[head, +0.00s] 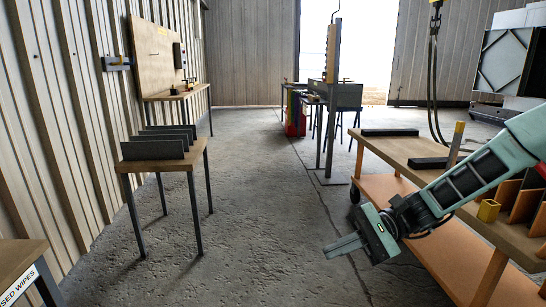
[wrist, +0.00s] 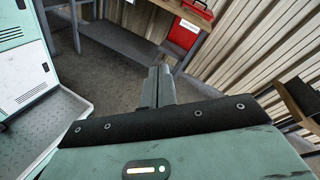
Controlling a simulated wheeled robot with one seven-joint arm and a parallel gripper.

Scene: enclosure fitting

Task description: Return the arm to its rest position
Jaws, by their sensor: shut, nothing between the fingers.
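My gripper (head: 345,246) shows at the lower right of the head view, at the end of my green arm, which comes in from the right edge. Its fingers are together and point left and slightly down over the bare concrete floor. In the wrist view my gripper (wrist: 158,85) shows as two grey fingers closed against each other, with nothing between them. It touches nothing that I can see.
A small table with dark upright plates (head: 152,150) stands left. A red case (wrist: 198,8) lies on a shelf. The middle floor is clear.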

